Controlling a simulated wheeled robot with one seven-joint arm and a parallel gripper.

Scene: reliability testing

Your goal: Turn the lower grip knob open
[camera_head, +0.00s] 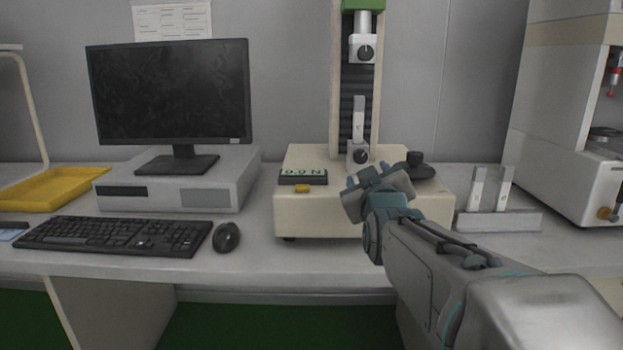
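The tensile tester (310,215) stands on the bench, a cream base with an upright column. Its lower grip (354,146) sits at the foot of the column and carries the round dark lower grip knob (361,156) on its front. A pale flat strip (359,115) stands upright above the lower grip. The upper grip, with a similar upper knob (366,53), hangs higher, apart from the strip. My gripper (364,176) is just in front of and below the lower knob, its fingertips pointing toward the tester. The fingers look spread apart with nothing visible between them.
A small display (302,176) and yellow button (302,188) are on the base's left. A black round knob (415,165) is on its right. A holder (498,220) with two pale strips stands at right. Monitor (170,95), keyboard (115,235) and mouse (226,237) are left.

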